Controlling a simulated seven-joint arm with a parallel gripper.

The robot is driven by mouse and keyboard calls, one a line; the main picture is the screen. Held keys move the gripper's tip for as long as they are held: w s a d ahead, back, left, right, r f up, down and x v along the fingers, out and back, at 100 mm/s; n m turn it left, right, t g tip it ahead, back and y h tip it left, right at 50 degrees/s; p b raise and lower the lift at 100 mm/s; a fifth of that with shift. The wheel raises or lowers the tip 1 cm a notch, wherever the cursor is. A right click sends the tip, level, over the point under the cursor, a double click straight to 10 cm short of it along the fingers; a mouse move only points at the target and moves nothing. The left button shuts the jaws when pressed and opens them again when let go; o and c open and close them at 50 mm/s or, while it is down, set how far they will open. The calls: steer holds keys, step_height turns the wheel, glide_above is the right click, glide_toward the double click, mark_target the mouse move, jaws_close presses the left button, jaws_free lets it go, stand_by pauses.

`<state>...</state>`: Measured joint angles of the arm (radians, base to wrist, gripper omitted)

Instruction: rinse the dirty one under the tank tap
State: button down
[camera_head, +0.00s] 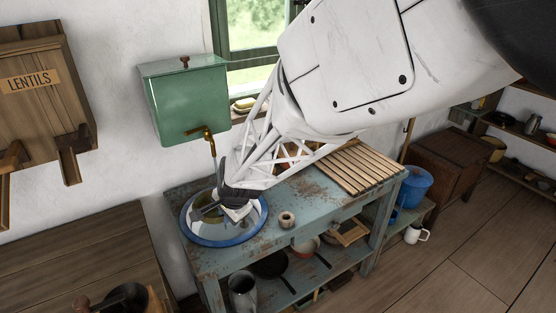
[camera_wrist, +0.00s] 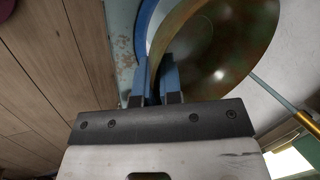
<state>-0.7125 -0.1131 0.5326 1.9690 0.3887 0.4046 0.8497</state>
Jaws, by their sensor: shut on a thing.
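The green tank (camera_head: 186,100) hangs on the wall with a brass tap (camera_head: 203,132); the tap also shows in the wrist view (camera_wrist: 308,121). A thin pale stream runs down from its spout. A bowl (camera_wrist: 222,45) with brown-green stains fills the upper right of the wrist view, and the stream meets its outline at the right edge. My gripper (camera_wrist: 161,75) is shut on the bowl's near rim. In the head view my gripper (camera_head: 232,196) is over the blue-rimmed basin (camera_head: 212,243), below the tap; it hides much of the bowl there.
The basin sits at the left end of a worn blue table (camera_head: 325,207). A small cup (camera_head: 287,219) stands right of the basin. A slatted rack (camera_head: 355,168) lies at the table's right end. Pans and a jug (camera_head: 242,292) are on the shelf below.

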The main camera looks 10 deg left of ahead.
mark_target(216, 209)
steer(key=shift+w+a, duration=0.1)
steer(key=shift+w, duration=0.1)
steer(key=w+a+f, duration=0.2)
steer(key=w+a, duration=0.6)
steer(key=w, duration=0.2)
steer(key=shift+w+a+f, duration=0.2)
steer(key=shift+a+f, duration=0.15)
steer(key=shift+f, duration=0.05)
stand_by(1.1)
steer(key=shift+w+d, duration=0.4)
steer(key=shift+d, duration=0.05)
stand_by(0.9)
steer(key=shift+s+d, duration=0.1)
stand_by(0.5)
steer(key=shift+s+d, duration=1.25)
steer(key=shift+s, duration=0.25)
steer(key=shift+s+d, duration=1.25)
steer(key=shift+s, duration=0.25)
steer(key=shift+r, duration=0.1)
